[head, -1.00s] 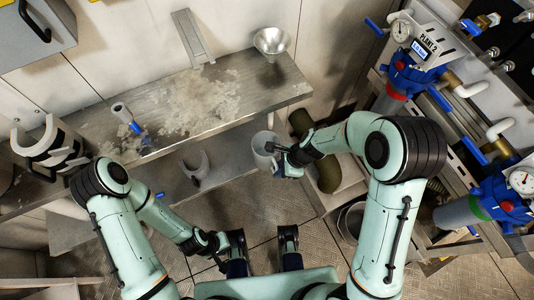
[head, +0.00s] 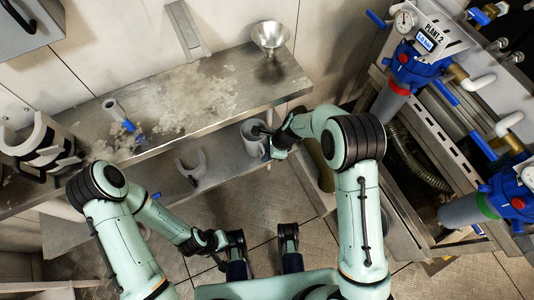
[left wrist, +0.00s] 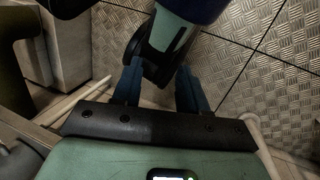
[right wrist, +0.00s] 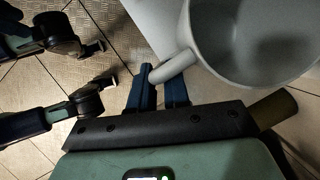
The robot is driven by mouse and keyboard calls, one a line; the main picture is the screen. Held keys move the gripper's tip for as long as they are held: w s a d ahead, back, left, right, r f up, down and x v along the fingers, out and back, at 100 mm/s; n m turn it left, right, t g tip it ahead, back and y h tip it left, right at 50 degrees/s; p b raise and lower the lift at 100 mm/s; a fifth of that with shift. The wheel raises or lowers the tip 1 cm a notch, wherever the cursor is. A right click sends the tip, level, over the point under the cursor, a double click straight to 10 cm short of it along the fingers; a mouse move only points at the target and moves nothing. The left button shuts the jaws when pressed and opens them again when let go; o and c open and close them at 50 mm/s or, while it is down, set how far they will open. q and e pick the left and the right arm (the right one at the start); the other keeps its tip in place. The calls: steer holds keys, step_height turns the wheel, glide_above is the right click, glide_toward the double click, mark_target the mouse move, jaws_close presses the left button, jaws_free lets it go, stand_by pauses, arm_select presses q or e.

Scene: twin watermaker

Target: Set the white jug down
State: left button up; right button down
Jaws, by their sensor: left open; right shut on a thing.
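The white jug (head: 252,135) is at the front edge of the metal bench (head: 222,112), right of its middle, in the head view. My right gripper (head: 268,140) is shut on the jug's handle, which points toward the right. In the right wrist view the jug (right wrist: 240,45) is large and upright-looking, its handle (right wrist: 172,67) between the blue fingers (right wrist: 158,88). I cannot tell whether the jug's base touches anything. My left gripper (left wrist: 160,88) is open and empty, low over the floor; it also shows in the head view (head: 222,262).
A steel funnel (head: 270,36) stands at the bench's back right. A grey tube with a blue valve (head: 122,116) is on the left. A U-shaped holder (head: 190,165) sits below the front edge. Plant 2 (head: 420,62) stands at the right. The bench's middle is stained but clear.

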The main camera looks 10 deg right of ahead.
steer(key=shift+f, duration=0.15)
steer(key=c, duration=1.1)
jaws_free()
